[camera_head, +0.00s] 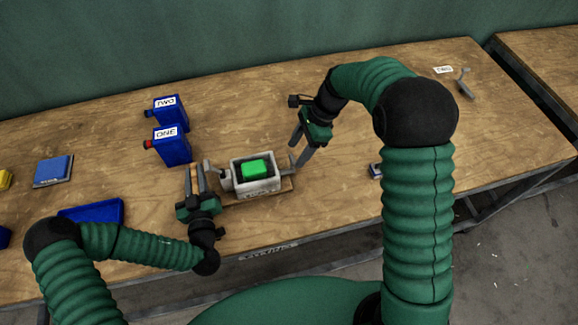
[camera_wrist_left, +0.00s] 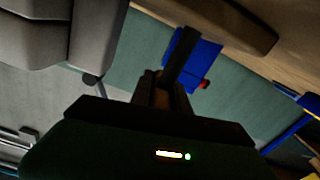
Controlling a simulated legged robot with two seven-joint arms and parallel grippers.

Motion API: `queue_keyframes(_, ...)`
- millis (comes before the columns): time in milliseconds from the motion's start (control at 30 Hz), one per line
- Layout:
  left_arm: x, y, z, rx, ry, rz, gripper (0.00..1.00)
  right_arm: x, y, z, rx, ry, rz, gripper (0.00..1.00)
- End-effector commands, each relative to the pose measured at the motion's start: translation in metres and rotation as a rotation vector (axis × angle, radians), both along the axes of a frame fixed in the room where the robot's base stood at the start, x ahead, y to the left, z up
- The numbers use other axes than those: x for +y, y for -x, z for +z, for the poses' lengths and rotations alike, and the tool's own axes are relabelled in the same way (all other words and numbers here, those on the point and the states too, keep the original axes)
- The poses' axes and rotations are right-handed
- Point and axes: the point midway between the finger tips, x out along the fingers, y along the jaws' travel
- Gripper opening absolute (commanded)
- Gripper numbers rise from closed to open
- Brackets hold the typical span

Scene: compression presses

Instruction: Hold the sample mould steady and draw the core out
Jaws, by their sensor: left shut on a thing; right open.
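The sample mould (camera_head: 273,184) is a pale grey open box on a wooden base near the table's front edge, with grey end pieces at left and right. A green core (camera_head: 255,168) sits inside it. My left gripper (camera_head: 194,172) is shut on a part at the mould's left end; the fingers largely hide what they grip. In the left wrist view the fingers (camera_wrist_left: 163,88) are dark with something brownish between them, and a large grey shape is at upper left. My right gripper (camera_head: 299,147) is open, fingers pointing down, just behind the mould's right end piece.
Two blue containers labelled ONE (camera_head: 171,147) and TWO (camera_head: 171,112) stand behind and left of the mould. A blue tray (camera_head: 92,212) and a flat blue item (camera_head: 54,170) lie further left. A grey tool (camera_head: 465,84) and a white label (camera_head: 443,69) lie at the far right.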

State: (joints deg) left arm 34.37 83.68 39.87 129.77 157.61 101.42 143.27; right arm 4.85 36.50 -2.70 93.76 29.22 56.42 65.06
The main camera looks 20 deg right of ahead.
Motion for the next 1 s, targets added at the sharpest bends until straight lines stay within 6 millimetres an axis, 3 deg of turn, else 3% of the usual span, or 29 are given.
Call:
queue_keyframes(200, -0.001, 0.000, 0.000, 0.001, 0.000, -0.002, 0.00, 0.015, 0.001, -0.037, 0.002, 0.000, 0.003, 0.55)
queue_keyframes(400, -0.001, 0.000, 0.000, 0.000, 0.000, -0.003, 0.00, 0.026, 0.001, -0.062, 0.000, 0.000, 0.002, 0.55)
queue_keyframes(800, -0.001, 0.001, 0.000, 0.001, 0.000, -0.003, 0.00, 0.029, 0.000, -0.070, -0.003, 0.001, 0.003, 0.55)
queue_keyframes(1000, -0.001, 0.001, 0.000, 0.001, 0.000, -0.003, 0.00, 0.029, 0.000, -0.070, -0.003, 0.001, 0.002, 0.29)
